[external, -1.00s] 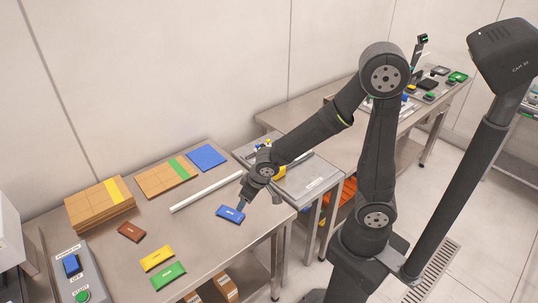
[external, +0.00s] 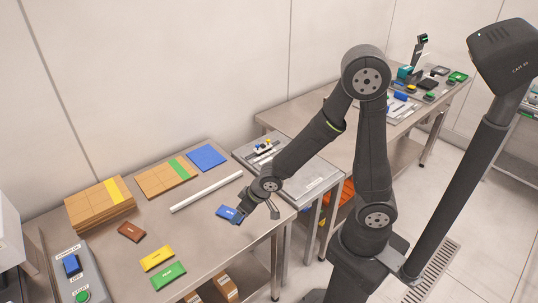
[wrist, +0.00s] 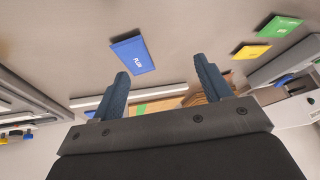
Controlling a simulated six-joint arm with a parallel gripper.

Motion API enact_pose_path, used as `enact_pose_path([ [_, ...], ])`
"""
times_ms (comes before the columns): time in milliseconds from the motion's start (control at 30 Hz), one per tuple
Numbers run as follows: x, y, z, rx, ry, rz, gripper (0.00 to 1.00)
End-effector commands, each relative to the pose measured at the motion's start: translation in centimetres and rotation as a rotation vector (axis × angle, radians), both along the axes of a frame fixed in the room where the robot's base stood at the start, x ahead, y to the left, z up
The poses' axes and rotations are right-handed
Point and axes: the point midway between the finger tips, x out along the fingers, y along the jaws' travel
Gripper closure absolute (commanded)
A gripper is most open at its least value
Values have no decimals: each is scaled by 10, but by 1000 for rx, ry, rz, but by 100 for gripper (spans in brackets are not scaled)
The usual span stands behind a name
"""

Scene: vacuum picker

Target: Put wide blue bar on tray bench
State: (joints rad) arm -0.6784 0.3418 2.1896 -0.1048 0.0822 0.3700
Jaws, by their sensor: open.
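The blue bar (external: 227,213) lies flat on the steel bench at the left, near its front right corner. In the wrist view the bar (wrist: 133,54) shows a white printed label. My gripper (external: 240,213) is low beside the bar's right end in the external view. In the wrist view my gripper (wrist: 160,75) has its two blue fingers spread with nothing held, and the bar lies ahead of them. Whether a finger touches the bar is unclear. A smaller bench (external: 318,187) with a pale top stands just right; my arm partly covers it. I cannot tell which bench is the tray bench.
Yellow (external: 157,258), green (external: 168,275) and brown (external: 131,232) bars lie left of the blue bar. A white rod (external: 206,191), cardboard stacks (external: 100,204) and a flat blue square (external: 207,157) lie behind. A button panel (external: 73,275) stands at the left.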

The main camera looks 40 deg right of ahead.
Motion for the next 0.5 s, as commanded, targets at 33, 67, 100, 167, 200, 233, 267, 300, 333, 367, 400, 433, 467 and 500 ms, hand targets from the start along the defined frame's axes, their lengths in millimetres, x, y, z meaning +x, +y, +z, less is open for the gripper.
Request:
enact_pose_path([
  [33, -4, 5, -14, 30, -13, 3, 29],
  [67, -5, 8, -19, 50, -27, 3, 29],
  [100, -7, 11, -26, 76, -48, 3, 29],
  [167, -8, 14, -35, 111, -83, -3, 29],
  [200, -9, 15, -41, 132, -109, -9, 29],
  [233, -9, 15, -44, 145, -128, -14, 29],
  [267, -10, 15, -47, 156, -148, -17, 29],
  [300, -10, 14, -51, 169, -175, -24, 29],
  [333, -11, 12, -53, 177, -197, -30, 29],
  [367, -11, 11, -55, 183, -217, -35, 29],
  [400, -11, 8, -58, 192, -246, -43, 29],
  [433, -11, 6, -59, 196, -269, -47, 29],
  [467, -12, 4, -61, 199, -290, -52, 29],
  [500, -12, 0, -62, 202, -321, -59, 29],
])
